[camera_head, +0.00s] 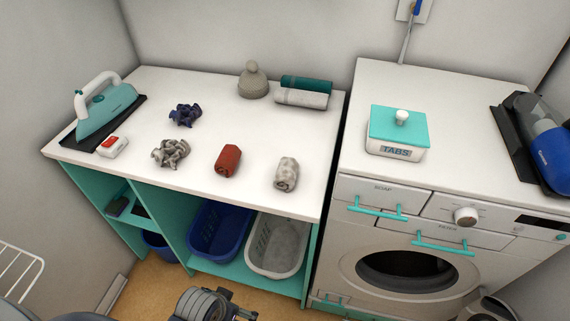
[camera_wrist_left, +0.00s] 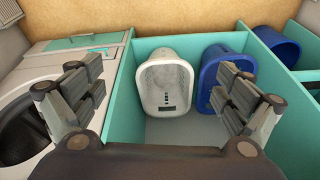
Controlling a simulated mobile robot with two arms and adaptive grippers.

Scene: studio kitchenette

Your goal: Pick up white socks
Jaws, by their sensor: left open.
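A rolled, whitish-grey bundle (camera_head: 286,174), which looks like the white socks, lies near the front right of the white countertop. A crumpled grey-white bundle (camera_head: 170,153) lies at the front left; I cannot tell for sure if it is socks too. A red rolled bundle (camera_head: 228,161) and a crumpled dark blue one (camera_head: 185,115) lie nearby. My left gripper (camera_wrist_left: 160,97) is open and empty. In the head view my left wrist is low at the bottom, in front of the counter and below its top. No socks show in the left wrist view. My right gripper is not seen.
Under the counter are a white basket (camera_head: 278,246) and a blue basket (camera_head: 217,232). An iron (camera_head: 107,112) stands at the left. Rolled towels (camera_head: 301,97) and a grey knobbed object (camera_head: 253,82) are at the back. A washing machine (camera_head: 420,235) with a TABS box (camera_head: 397,133) stands right.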

